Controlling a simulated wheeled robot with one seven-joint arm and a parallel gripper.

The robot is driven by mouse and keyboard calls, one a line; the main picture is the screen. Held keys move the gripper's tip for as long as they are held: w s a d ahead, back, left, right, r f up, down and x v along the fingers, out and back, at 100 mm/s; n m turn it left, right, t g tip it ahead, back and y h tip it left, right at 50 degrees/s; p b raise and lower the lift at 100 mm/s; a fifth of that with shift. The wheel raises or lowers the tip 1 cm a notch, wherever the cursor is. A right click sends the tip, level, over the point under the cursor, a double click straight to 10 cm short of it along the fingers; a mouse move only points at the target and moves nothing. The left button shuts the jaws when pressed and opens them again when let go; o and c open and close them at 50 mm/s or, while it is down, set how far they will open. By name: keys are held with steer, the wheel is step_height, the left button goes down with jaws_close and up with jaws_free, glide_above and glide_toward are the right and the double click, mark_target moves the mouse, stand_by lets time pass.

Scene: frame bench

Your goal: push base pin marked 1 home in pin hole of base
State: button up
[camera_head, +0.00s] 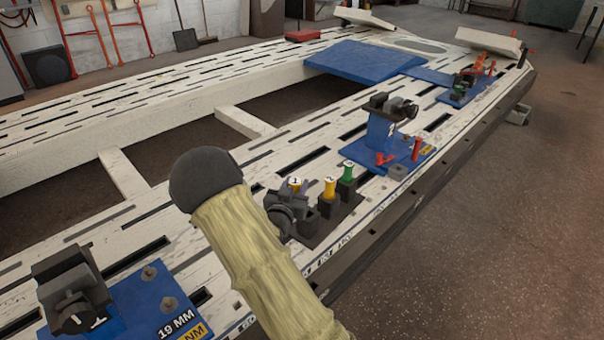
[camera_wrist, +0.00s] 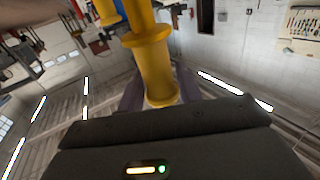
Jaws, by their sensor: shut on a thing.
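The base pin marked 1 (camera_head: 295,184) has a yellow body and a pale top with a dark figure. In the head view it stands at my gripper (camera_head: 283,208), beside the pin rack (camera_head: 325,222), partly hidden by my arm. In the wrist view a yellow flanged pin (camera_wrist: 152,70) is between my jaws (camera_wrist: 159,91), which are shut on it. I cannot tell whether its foot is in the rack or clear of it. The blue base marked 1 (camera_head: 130,305) is at the lower left, with two grey round fittings (camera_head: 150,273) on top.
A yellow pin marked 2 (camera_head: 329,187) and a green pin (camera_head: 348,171) stand in the rack close right of my gripper. A grey clamp (camera_head: 72,285) rises from base 1. Another blue base (camera_head: 383,140) with a clamp and red pins stands beyond. Slots cut the pale bench (camera_head: 190,245).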

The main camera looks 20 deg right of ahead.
steer(key=s+a+f+n+t+y+p, duration=0.1)
steer(key=s+a+f+n+y+p, duration=0.1)
steer(key=a, duration=0.4)
steer(key=s+a+f+n+t+y+p, duration=0.2)
steer(key=s+a+f+y, duration=0.1)
steer(key=a, duration=0.4)
steer(key=shift+s+f+n+t+y, duration=0.15)
steer(key=shift+f+n+t+y, duration=0.2)
steer(key=shift+f+y, duration=0.35)
steer(key=shift+a+r, duration=0.1)
